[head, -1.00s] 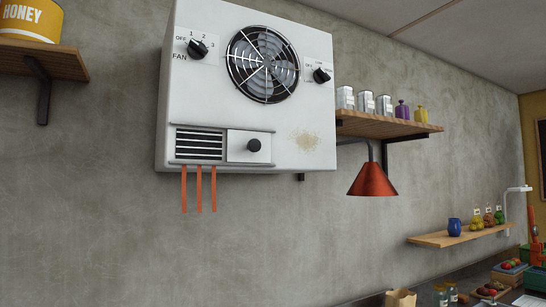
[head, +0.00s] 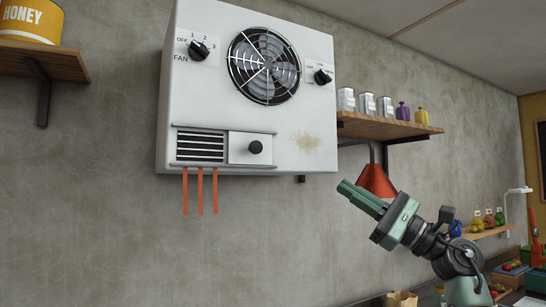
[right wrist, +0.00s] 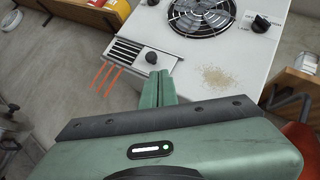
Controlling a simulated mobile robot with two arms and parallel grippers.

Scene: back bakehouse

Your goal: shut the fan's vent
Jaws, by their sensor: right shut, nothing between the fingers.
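The white fan unit (head: 205,95) hangs on the wall, with a round grille and two dials. Low on its front is the vent (head: 200,146), a dark slatted opening. A sliding plate (head: 240,148) with a black knob (head: 255,147) sits to the right of the slats, leaving them uncovered. My right gripper (head: 350,190) is shut and empty, to the right of and below the unit, pointing up left. In the right wrist view its fingers (right wrist: 157,88) show below the knob (right wrist: 151,57); I cannot tell any contact there. My left gripper is not in view.
Orange streamers (head: 200,190) hang below the vent. A red lamp (head: 376,182) hangs behind my right gripper. A shelf (head: 385,129) with canisters is right of the unit; another shelf (head: 40,58) holds a honey tin at the left. The wall below the unit is clear.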

